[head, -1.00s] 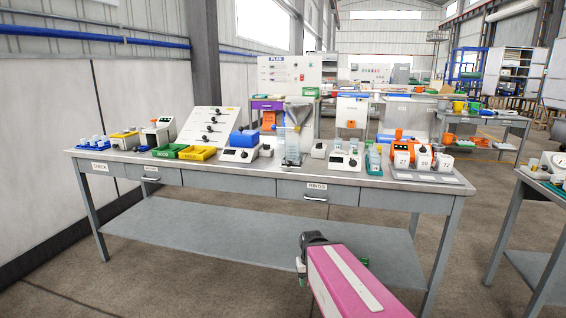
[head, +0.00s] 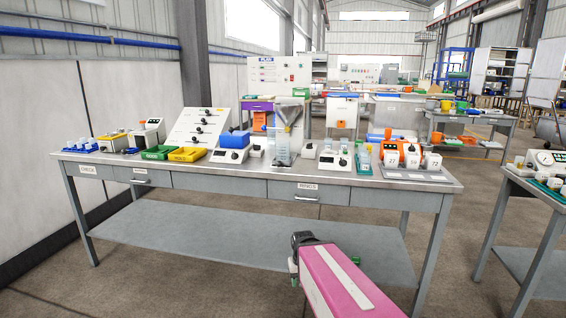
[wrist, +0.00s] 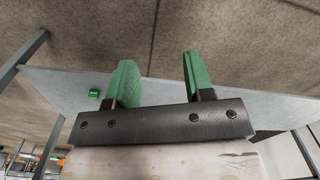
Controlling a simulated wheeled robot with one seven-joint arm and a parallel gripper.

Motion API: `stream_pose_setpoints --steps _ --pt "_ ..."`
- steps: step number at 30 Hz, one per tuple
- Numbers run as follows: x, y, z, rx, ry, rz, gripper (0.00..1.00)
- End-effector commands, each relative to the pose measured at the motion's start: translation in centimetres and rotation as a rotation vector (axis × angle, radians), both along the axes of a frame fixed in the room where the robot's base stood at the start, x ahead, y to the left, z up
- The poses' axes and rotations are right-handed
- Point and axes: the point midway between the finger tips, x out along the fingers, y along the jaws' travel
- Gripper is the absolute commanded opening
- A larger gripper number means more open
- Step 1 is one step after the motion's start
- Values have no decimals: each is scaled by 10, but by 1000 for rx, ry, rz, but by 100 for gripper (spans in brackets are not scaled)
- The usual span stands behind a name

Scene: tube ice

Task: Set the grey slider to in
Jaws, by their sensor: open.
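A tilted white panel (head: 201,128) stands at the back left of the long grey bench. It carries several small dark knobs or sliders, too small for me to tell which one is the grey slider or how it is set. In the wrist view my gripper (wrist: 158,58) is open, with two green fingers apart and nothing between them. In the head view my arm is low, in front of the bench and well away from the panel. The fingers are mostly hidden behind my pink arm link there.
The long bench (head: 340,186) holds green and yellow trays, a blue-topped device (head: 235,141), a funnel stand (head: 285,140) and orange-and-white devices. A lower shelf (head: 230,230) runs under it. Another table (head: 540,190) stands at right. The floor at front left is clear.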

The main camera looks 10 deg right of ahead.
Motion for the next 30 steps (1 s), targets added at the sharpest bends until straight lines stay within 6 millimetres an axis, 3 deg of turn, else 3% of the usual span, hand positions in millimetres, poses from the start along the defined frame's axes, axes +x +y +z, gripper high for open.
stream_pose_setpoints --steps 3,7,8,11,17,30 --pt "0 0 0 0 0 0 48" --pt "5 0 3 3 -6 11 6" --pt "8 0 5 5 -9 20 0" --pt "27 1 18 18 -34 72 0" --pt "82 3 68 46 -119 258 0" --pt "187 6 209 53 -337 703 0"
